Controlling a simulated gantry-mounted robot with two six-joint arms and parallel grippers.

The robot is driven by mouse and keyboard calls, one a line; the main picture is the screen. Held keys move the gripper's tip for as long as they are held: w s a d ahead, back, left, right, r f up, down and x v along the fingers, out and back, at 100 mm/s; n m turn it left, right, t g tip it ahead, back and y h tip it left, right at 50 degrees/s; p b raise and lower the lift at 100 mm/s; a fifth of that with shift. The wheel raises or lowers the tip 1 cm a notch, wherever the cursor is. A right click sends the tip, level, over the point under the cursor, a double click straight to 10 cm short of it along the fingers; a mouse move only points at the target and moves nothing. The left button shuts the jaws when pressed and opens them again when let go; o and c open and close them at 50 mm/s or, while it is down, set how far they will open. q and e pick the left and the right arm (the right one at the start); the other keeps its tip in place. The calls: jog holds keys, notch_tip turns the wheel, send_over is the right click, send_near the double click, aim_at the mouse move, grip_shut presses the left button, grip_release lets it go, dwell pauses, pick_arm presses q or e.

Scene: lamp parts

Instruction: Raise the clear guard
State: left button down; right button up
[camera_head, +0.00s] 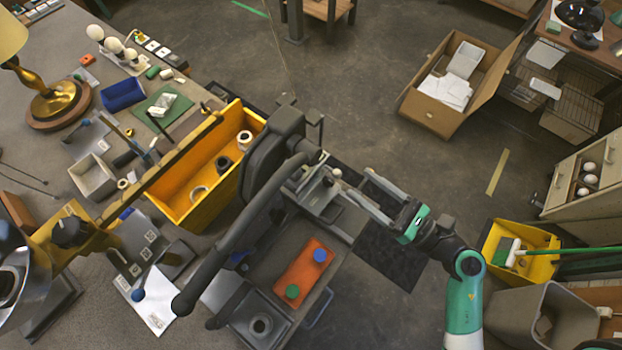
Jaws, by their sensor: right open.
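My right gripper (348,188) reaches in from the right, its two long grey fingers spread apart with nothing seen between them. Its fingertips are close to the right side of a dark grey bench machine (268,160) with a thick curved handle. A small metal fixture (318,190) with a pale round knob (337,173) is just left of the fingertips; I cannot tell whether they touch. I cannot make out the clear guard's outline or whether it is up or down. My left gripper is not seen.
A control box (305,274) with an orange face and green and blue buttons is below the machine. A yellow bin (178,198) stands left of it. The workbench (50,110) at left holds a lamp and several parts. An open cardboard box (430,112) and yellow tub (541,268) are at right.

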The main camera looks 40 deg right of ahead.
jog(key=s+f+m+h+b, duration=0.1)
jog(key=f, duration=0.2)
jog(key=s+d+f+m+h+b, duration=0.1)
jog(key=f, duration=0.2)
jog(key=s+d+f+m+h+b, duration=0.1)
jog(key=f, duration=0.3)
jog(key=shift+s+d+f+g, duration=0.1)
jog(key=shift+s+d+g, duration=0.05)
jog(key=shift+s+g, duration=0.15)
jog(key=w, duration=0.7)
jog(key=w+a, duration=0.1)
jog(key=w, duration=0.3)
jog(key=shift+w, duration=0.35)
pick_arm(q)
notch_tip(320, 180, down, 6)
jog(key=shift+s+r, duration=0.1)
pick_arm(e)
grip_shut()
